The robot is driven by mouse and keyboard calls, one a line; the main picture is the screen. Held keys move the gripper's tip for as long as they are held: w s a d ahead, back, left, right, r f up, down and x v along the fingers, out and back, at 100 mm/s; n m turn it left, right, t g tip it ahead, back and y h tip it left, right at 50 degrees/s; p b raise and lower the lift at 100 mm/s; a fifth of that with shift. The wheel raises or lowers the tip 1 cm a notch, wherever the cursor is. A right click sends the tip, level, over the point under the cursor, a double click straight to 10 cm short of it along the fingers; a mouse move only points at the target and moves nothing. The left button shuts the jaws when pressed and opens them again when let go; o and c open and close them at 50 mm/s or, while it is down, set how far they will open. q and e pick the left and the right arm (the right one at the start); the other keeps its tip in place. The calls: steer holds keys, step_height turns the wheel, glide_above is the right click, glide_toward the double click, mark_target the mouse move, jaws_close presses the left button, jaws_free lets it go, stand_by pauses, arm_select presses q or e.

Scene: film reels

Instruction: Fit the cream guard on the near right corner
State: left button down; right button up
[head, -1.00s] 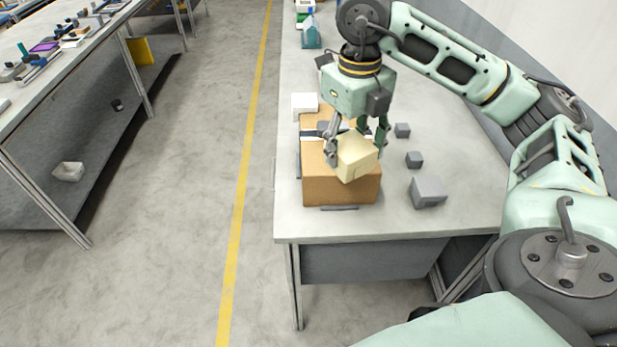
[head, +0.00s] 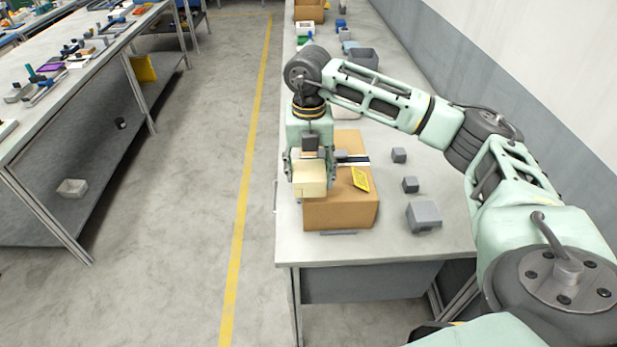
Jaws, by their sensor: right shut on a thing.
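A brown cardboard box (head: 341,214) stands near the front end of the bench, with a dark and white band and a yellow label (head: 360,179) on top. My right gripper (head: 307,173) points down and is shut on the cream guard (head: 310,181), a pale block-like piece. The guard is at the left side of the box, by its near left corner and overlapping its left edge in the picture. I cannot tell whether it touches the box. The box's near right corner (head: 376,198) is bare. My left gripper is out of view.
Grey blocks stand on the bench right of the box: a larger one (head: 424,215) and two small ones (head: 410,184) (head: 398,155). A grey bin (head: 362,57) and other items are farther back. The bench's (head: 440,235) front and left edges run close to the box.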

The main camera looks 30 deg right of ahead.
mark_target(309, 186)
step_height(309, 186, down, 4)
steer(key=shift+r+p, duration=0.1)
steer(key=shift+p, duration=0.85)
steer(key=shift+f, duration=0.2)
steer(key=shift+w, duration=0.1)
steer(key=shift+f, duration=0.1)
steer(key=shift+f+b, duration=0.55)
steer(key=shift+b, duration=0.05)
steer(key=o, duration=1.2)
steer(key=shift+c, duration=0.2)
steer(key=shift+r, duration=0.1)
